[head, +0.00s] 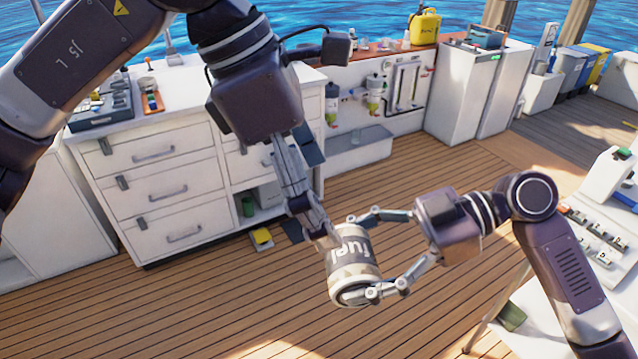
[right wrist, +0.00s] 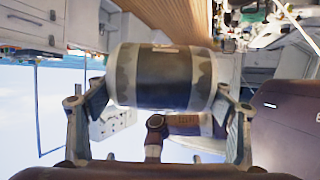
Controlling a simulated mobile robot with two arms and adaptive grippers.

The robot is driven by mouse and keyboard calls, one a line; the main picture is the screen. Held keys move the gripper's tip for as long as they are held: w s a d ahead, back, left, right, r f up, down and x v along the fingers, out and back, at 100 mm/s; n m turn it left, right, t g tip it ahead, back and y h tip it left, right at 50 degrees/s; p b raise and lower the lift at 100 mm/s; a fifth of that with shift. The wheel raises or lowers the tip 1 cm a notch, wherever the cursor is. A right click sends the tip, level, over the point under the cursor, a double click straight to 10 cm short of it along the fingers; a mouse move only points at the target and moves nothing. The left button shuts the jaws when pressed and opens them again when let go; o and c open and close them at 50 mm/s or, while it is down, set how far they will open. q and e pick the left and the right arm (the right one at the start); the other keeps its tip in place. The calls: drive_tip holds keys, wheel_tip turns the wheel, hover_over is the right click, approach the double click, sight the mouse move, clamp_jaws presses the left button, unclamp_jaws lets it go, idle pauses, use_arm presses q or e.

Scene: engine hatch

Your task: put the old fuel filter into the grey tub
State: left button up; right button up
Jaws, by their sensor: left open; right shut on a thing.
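The old fuel filter (head: 352,262) is a white and dark grey can with "fuel" lettering, held in the air over the deck. My right gripper (head: 372,254) is shut on it, with one finger at its top end and one at its bottom end. The right wrist view shows the filter (right wrist: 165,78) lying across between both fingertips. My left gripper (head: 322,232) is open and comes down from above, its fingers right beside the filter's upper left side. I cannot tell whether they touch it.
A white drawer cabinet (head: 150,180) stands at the left, with tools on top and a grey box (head: 268,196) on its open shelf. Grey, blue and yellow bins (head: 572,68) stand at the back right. A white bench (head: 610,235) is at the right. The middle deck is clear.

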sight(351, 248)
use_arm(q)
drive_tip(key=x, duration=1.1)
drive_tip(key=shift+d, duration=0.1)
drive_tip(key=c, duration=1.4)
use_arm(e)
drive_tip(key=shift+r, duration=0.1)
use_arm(q)
drive_tip(key=shift+c, duration=1.1)
use_arm(e)
drive_tip(key=o, duration=1.4)
drive_tip(key=shift+o, duration=1.1)
use_arm(q)
drive_tip(key=shift+s, duration=0.1)
use_arm(e)
drive_tip(key=shift+w, duration=0.1)
